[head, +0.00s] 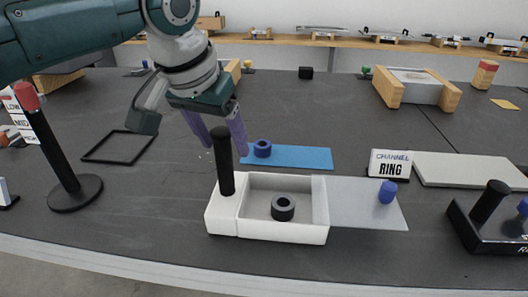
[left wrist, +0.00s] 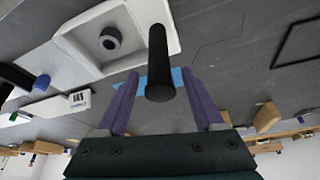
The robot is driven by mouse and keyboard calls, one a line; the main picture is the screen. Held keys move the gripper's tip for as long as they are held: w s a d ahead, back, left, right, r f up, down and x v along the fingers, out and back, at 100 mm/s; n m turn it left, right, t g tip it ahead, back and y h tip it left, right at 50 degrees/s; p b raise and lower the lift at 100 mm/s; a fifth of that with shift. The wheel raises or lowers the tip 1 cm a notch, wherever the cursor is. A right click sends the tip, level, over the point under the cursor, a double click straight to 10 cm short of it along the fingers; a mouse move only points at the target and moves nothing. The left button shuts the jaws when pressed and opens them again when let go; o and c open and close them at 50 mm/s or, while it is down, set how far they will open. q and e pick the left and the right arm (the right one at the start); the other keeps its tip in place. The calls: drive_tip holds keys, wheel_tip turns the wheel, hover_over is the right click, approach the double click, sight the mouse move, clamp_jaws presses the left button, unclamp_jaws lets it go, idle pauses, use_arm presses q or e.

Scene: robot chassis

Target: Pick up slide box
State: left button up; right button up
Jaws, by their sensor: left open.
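The white slide box (head: 268,231) stands on the dark table with its grey lid plate (head: 350,205) drawn out to the right. The plate carries a blue knob (head: 387,192). A dark ring (head: 283,207) lies in the open compartment; it also shows in the left wrist view (left wrist: 110,39). A black upright post (head: 226,170) rises from the box's left end. My left gripper (head: 220,134) is open, its purple fingers at the post's upper part. In the left wrist view the post (left wrist: 158,60) appears between the fingers (left wrist: 159,78), with gaps on both sides. My right gripper is not seen.
A blue mat (head: 300,157) with a blue ring (head: 262,148) lies behind the box. A "CHANNEL RING" sign (head: 390,164) and a pale slab (head: 465,170) are at right. A black-based post (head: 487,202) stands front right, a red-topped post (head: 50,145) at left.

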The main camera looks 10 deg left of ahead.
use_arm(q)
drive_tip(key=shift+f, duration=0.1)
clamp_jaws()
idle(0.5)
idle(0.9)
